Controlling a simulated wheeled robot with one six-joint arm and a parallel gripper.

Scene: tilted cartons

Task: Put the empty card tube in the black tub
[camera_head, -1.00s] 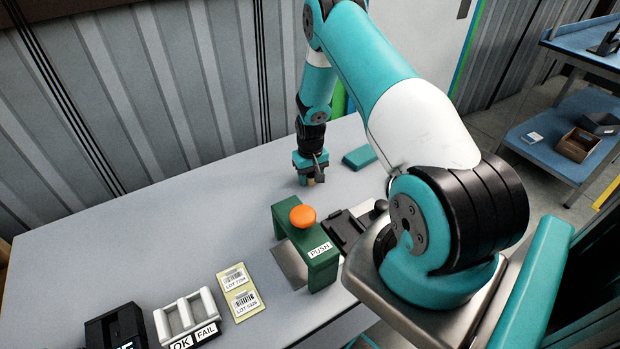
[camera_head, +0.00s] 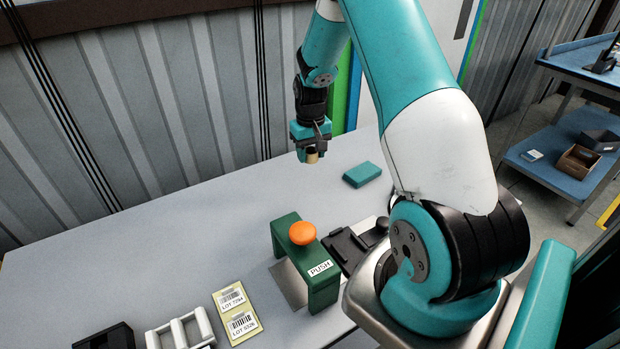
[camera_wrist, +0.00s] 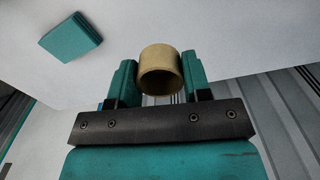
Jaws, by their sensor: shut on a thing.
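The card tube (camera_wrist: 160,72) is short, tan and hollow, with its open end toward the wrist camera. My gripper (camera_wrist: 158,85) is shut on it, one teal finger on each side. In the head view my gripper (camera_head: 312,150) holds the tube (camera_head: 312,158) above the far part of the grey table. A black open-topped container (camera_head: 105,338) is cut off at the bottom left of the head view. A dark tub (camera_head: 600,139) also stands on the lower shelf of the blue cart at the right. I cannot tell which is the black tub.
On the table (camera_head: 130,250) are a green stand (camera_head: 320,285) with an orange button (camera_head: 302,233), a teal block (camera_head: 362,174), a white divided tray (camera_head: 180,332), yellow lot cards (camera_head: 235,312) and a black fixture (camera_head: 350,248). A brown carton (camera_head: 580,160) stands on the cart shelf. The table's left middle is clear.

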